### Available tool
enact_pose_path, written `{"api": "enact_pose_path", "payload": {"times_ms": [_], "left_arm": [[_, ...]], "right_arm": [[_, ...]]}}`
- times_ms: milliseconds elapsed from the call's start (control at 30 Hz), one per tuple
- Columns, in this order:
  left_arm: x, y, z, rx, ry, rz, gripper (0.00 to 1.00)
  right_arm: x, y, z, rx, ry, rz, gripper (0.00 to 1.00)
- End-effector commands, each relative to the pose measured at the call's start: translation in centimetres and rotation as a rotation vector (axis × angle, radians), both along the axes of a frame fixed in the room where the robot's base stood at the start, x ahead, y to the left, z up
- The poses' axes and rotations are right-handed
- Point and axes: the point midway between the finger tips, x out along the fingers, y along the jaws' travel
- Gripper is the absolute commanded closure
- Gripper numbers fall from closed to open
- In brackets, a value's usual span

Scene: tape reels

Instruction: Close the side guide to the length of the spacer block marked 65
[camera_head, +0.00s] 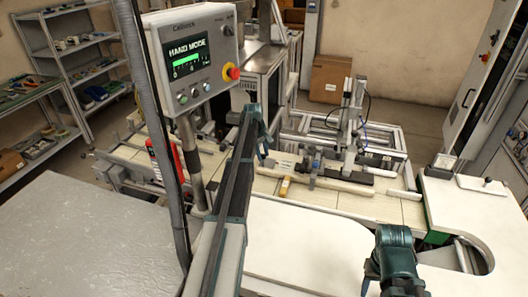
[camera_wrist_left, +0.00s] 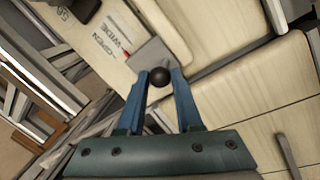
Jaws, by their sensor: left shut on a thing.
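My left gripper (camera_wrist_left: 160,82) has its two blue fingers shut on a round black knob (camera_wrist_left: 160,76) in the left wrist view. A grey metal plate (camera_wrist_left: 149,54) lies just beyond the knob, beside printed lettering and a small red mark. In the head view, my left gripper (camera_head: 266,156) is over the cream machine bed, partly hidden by its own arm. My right gripper (camera_head: 372,284) is at the bottom right, and its fingers cannot be made out. Which piece is the spacer block marked 65 cannot be told; a number at the wrist view's top left is hard to read.
A control panel (camera_head: 192,55) reading HAND MODE stands on a post left of my left arm. A long cream bar (camera_head: 335,184) and a small yellow-brown piece (camera_head: 285,187) lie on the bed. A metal upright assembly (camera_head: 350,120) stands behind. The front white surface (camera_head: 305,240) is clear.

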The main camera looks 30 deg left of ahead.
Motion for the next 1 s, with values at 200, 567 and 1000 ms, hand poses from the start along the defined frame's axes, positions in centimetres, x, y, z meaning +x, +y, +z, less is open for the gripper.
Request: {"api": "enact_pose_path", "payload": {"times_ms": [200,567,1000], "left_arm": [[-0.1,-0.1,0.0,-0.003,0.006,-0.001,0.57],[0.0,0.0,0.0,-0.001,0.005,-0.001,0.36],[-0.4,0.1,2.5,-0.002,0.004,-0.001,0.36]], "right_arm": [[0.0,0.0,0.0,0.0,0.0,0.0,0.5],[0.0,0.0,0.0,0.0,0.0,0.0,0.5],[0.0,0.0,2.6,0.0,0.0,0.001,0.5]]}}
